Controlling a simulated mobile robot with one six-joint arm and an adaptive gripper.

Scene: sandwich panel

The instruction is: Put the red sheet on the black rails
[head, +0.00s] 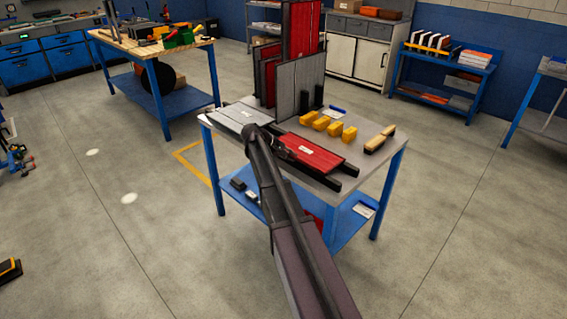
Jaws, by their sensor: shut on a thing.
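The red sheet (312,155) lies flat, or nearly so, over the black rails (341,183) along the front of the table. The rails' ends stick out past its right end. A small white label shows on the sheet. My arm reaches up from the bottom of the picture, and my gripper (283,147) is shut on the red sheet at its left end. The fingers are small and partly hidden by my arm. I cannot tell whether the sheet rests on the rails or hangs just above them.
A grey sheet (236,113) lies flat at the table's left end. Grey and red sheets (303,45) stand upright behind. Several yellow blocks (321,122) and a wooden-handled tool (379,139) sit on the tabletop (368,158). A blue lower shelf (345,232) is beneath. Open floor surrounds the table.

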